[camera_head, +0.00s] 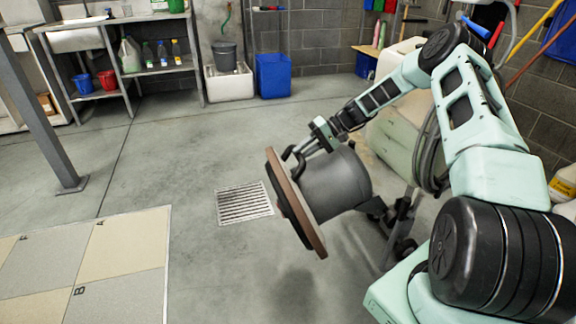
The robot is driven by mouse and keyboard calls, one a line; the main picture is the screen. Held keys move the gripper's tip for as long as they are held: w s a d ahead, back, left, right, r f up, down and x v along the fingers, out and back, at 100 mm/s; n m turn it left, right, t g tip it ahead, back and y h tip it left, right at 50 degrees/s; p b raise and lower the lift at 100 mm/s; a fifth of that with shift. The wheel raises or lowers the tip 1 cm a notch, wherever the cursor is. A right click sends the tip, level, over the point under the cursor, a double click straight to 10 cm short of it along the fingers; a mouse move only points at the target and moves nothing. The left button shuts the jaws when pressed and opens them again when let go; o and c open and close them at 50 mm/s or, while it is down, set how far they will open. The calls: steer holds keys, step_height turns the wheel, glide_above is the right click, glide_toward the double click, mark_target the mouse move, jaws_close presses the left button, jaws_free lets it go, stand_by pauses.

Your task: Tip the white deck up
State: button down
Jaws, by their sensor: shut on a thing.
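The deck (338,186) looks dark grey rather than white in the head view. It is tipped up on its side, its round brown-edged face (294,200) turned left and standing steeply above the floor. A black curved handle (291,158) sticks up from the deck's upper side. My gripper (305,149) reaches down from the upper right and is shut on this handle. The fingertips are small and partly hidden against the dark parts. The deck joins a dark wheeled frame (399,222) at its right, partly hidden behind my arm.
A floor drain grate (244,203) lies left of the deck. A tiled mat (120,265) marked with letters covers the lower left floor. Open concrete lies between them. A blue bin (273,76), a grey bucket (224,56) and a metal shelf (160,68) stand at the back.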

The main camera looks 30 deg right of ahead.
steer(key=r+p+v, duration=0.1)
steer(key=p+v, duration=0.2)
steer(key=v, duration=0.8)
steer(key=shift+r, duration=0.25)
